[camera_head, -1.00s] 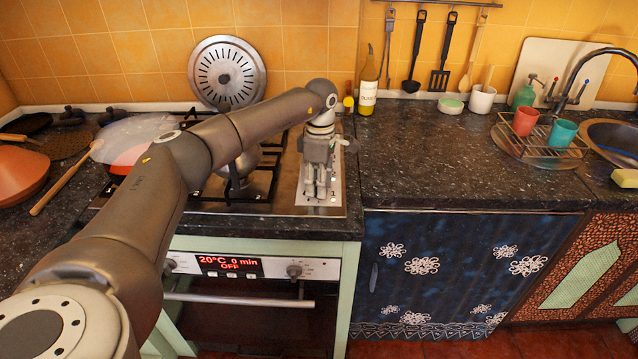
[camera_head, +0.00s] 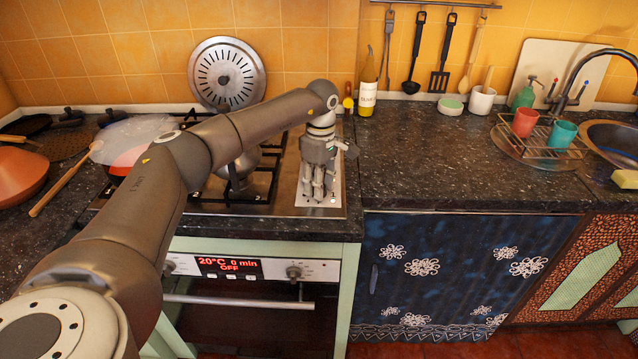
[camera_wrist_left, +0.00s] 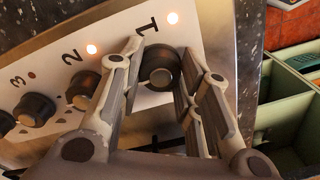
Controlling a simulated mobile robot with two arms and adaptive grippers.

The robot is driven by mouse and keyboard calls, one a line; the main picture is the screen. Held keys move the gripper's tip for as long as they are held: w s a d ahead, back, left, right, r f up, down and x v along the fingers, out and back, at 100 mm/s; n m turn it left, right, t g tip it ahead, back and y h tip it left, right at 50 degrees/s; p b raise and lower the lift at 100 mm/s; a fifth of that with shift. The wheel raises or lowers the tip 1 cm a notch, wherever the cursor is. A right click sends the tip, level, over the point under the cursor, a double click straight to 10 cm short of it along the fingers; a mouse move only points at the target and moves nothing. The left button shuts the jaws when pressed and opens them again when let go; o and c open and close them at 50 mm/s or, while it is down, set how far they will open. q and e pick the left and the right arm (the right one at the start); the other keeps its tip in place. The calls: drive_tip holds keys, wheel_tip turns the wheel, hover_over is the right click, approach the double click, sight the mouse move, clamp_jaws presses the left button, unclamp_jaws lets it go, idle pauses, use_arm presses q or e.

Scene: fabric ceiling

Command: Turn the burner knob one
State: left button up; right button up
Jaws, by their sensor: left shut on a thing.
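Burner knob one (camera_wrist_left: 160,68) is a dark round knob on the white control strip (camera_wrist_left: 60,55), beside the printed number 1. My left gripper (camera_head: 318,194) points down over the strip at the right of the cooktop. In the left wrist view, its two fingers (camera_wrist_left: 158,85) stand on either side of knob one, shut on it. The fingers partly hide the knob's sides, and its pointer position cannot be told. A small lamp beside the 1 glows. My right gripper is not in view.
Knob two (camera_wrist_left: 82,88) sits close beside the left finger, with a glowing lamp, and knob three (camera_wrist_left: 36,108) is further left. A kettle-like pot (camera_head: 240,168) stands on the cooktop behind my arm. A bottle (camera_head: 368,92) stands at the back.

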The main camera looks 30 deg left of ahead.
use_arm(q)
drive_tip(key=o, duration=1)
drive_tip(key=r, duration=1.2)
drive_tip(key=shift+w, duration=0.25)
drive_tip(key=shift+a, duration=0.1)
